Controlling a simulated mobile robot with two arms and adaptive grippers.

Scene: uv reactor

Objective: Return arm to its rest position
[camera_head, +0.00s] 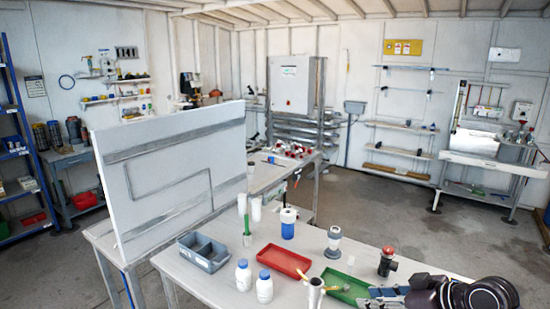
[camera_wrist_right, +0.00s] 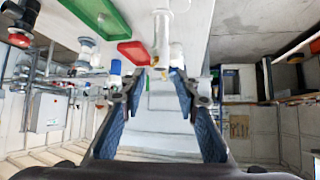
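My right arm comes in at the lower right corner of the head view. Its right gripper (camera_head: 380,297) is low over the front right of the table (camera_head: 225,288), by the green tray (camera_head: 352,289). In the right wrist view the gripper (camera_wrist_right: 161,82) has its two blue-padded fingers spread, with nothing held between them. That view looks upside down. A white bottle-like part (camera_wrist_right: 162,35) shows just beyond the fingertips; I cannot tell the gap to it. My left gripper is not in the head view.
A white panel (camera_head: 175,165) stands behind. Open floor (camera_head: 400,215) lies beyond the table.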

